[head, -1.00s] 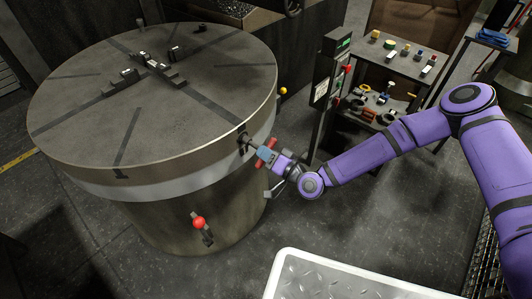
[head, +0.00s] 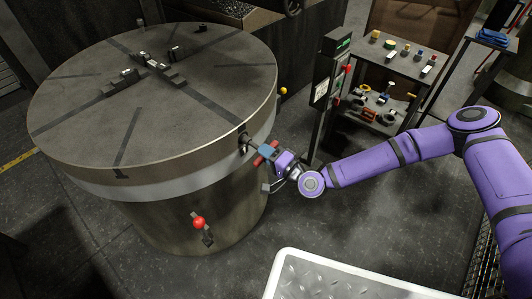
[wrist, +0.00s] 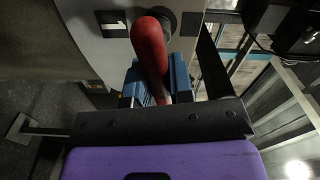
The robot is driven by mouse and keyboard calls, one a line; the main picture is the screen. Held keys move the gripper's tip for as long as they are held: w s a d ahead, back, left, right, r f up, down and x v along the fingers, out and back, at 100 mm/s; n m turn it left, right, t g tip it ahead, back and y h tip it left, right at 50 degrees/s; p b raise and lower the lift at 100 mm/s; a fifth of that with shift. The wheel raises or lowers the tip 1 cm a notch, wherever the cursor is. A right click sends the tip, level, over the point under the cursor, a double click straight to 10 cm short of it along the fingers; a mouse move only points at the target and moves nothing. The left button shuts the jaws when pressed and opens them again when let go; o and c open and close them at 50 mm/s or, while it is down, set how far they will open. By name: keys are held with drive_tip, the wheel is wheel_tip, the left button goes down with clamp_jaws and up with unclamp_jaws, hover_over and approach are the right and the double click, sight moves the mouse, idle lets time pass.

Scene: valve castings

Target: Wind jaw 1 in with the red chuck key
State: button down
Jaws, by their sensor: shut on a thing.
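The round chuck table (head: 70,90) fills the left of the head view, with several dark stepped jaws (head: 150,62) on its top face. I cannot tell which of them is jaw 1. The red chuck key (head: 259,158) has its shaft at the dark socket (head: 243,140) in the table's side; its tip is hidden there. My gripper (head: 268,151) is shut on the key's red handle at the table's right side. In the wrist view the red handle (wrist: 149,55) stands between the blue fingers of my gripper (wrist: 158,82).
A control post (head: 327,85) with a red knob stands right of the table. Behind it are shelves (head: 405,65) with small parts. A red-knobbed lever (head: 199,223) sits on the table's base. A white tread plate (head: 340,275) lies at the front.

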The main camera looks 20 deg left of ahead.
drive_tip(key=c, duration=0.9)
unclamp_jaws()
drive_tip(key=v, duration=0.9)
idle(0.4)
